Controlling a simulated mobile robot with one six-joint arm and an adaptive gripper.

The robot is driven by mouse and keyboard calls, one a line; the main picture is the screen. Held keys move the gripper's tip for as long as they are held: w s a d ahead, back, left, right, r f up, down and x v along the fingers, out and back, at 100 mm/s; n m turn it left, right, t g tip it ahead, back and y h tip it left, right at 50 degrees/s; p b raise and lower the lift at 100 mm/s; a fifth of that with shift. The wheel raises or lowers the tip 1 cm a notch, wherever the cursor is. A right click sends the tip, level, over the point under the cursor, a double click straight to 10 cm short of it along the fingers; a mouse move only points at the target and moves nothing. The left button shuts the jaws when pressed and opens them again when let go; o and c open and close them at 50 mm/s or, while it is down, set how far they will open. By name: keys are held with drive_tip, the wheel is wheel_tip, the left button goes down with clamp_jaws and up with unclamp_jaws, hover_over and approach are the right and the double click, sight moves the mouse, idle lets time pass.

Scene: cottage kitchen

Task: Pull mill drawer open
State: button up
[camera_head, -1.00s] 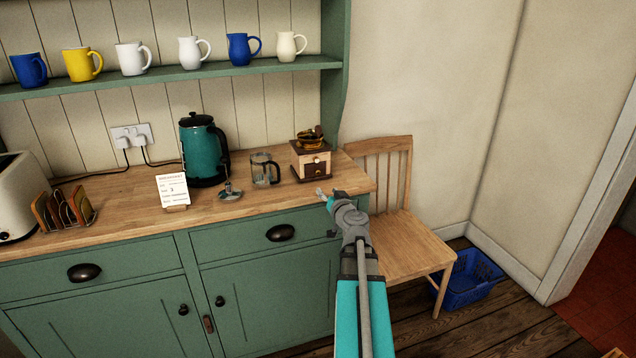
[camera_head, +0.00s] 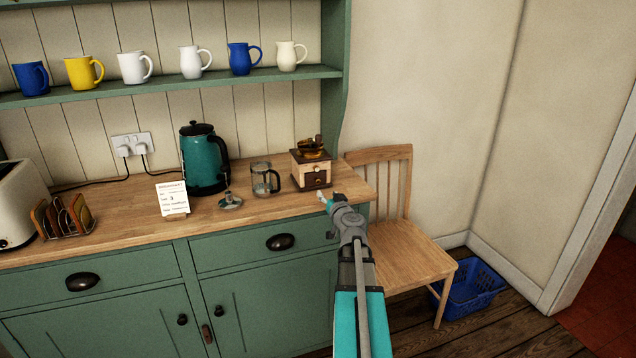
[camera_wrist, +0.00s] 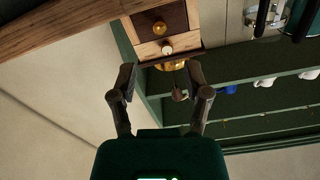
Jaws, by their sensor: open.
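The mill (camera_head: 311,170) is a small wooden box with a dark front drawer (camera_head: 313,182), a brass top and a crank. It stands near the right end of the wooden worktop. In the wrist view the mill hangs upside down at the top, with its dark drawer (camera_wrist: 170,18) and a brass knob (camera_wrist: 160,28) on it. The drawer looks shut. My gripper (camera_head: 325,199) is just in front of and below the mill in the head view. In the wrist view my gripper (camera_wrist: 160,72) is open and empty, its fingers apart from the knob.
A glass press (camera_head: 265,179), its lid with plunger (camera_head: 231,201), a teal kettle (camera_head: 204,160) and a card (camera_head: 173,197) stand left of the mill. A wooden chair (camera_head: 400,250) and blue basket (camera_head: 468,285) are to the right. Mugs line the shelf (camera_head: 180,83) above.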

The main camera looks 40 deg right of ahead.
sight(318, 182)
drive_tip(key=x, duration=1)
drive_tip(key=shift+c, duration=0.2)
clamp_jaws()
